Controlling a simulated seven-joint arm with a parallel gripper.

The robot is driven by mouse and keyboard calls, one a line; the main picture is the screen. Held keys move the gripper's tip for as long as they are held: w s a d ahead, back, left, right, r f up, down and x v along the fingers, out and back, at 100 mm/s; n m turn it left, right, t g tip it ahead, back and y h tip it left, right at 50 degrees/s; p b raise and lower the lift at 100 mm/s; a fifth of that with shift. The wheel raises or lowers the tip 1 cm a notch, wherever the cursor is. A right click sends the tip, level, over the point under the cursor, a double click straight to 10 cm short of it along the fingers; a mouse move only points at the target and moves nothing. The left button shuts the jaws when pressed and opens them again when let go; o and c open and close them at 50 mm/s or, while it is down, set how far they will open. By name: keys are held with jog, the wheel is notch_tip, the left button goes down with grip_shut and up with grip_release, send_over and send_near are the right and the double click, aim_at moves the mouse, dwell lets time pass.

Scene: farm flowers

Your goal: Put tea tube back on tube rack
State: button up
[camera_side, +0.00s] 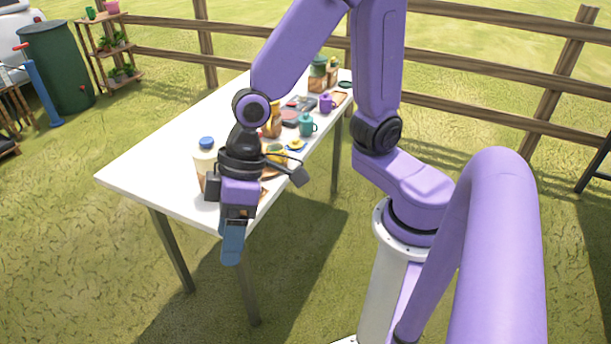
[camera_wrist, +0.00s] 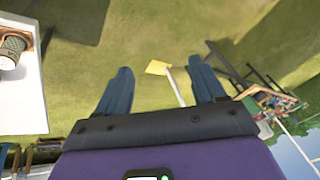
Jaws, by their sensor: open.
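My gripper (camera_side: 232,250) hangs fingers down at the table's near corner in the side view. I cannot pick out a tea tube or a tube rack for certain among the small items on the table. My wrist hides part of the near end of the table.
The white table (camera_side: 150,165) bears a blue-capped bottle (camera_side: 206,160) beside my wrist, a teal mug (camera_side: 306,125), a purple mug (camera_side: 326,103) and several jars. A patterned container (camera_wrist: 12,50) stands on the table at the wrist view's left edge. The table's left part is clear.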

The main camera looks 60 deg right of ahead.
jog(key=s+d+r+n+h, duration=0.1)
jog(key=s+d+n+h, duration=0.1)
jog(key=s+d, duration=0.3)
jog(key=s+d+r+n+h, duration=0.1)
jog(key=s+d, duration=0.3)
jog(key=d, duration=0.7)
jog(key=shift+s+d+r+n+g+h, duration=0.2)
jog(key=shift+s+n+g+h, duration=0.15)
jog(key=shift+n+h, duration=0.35)
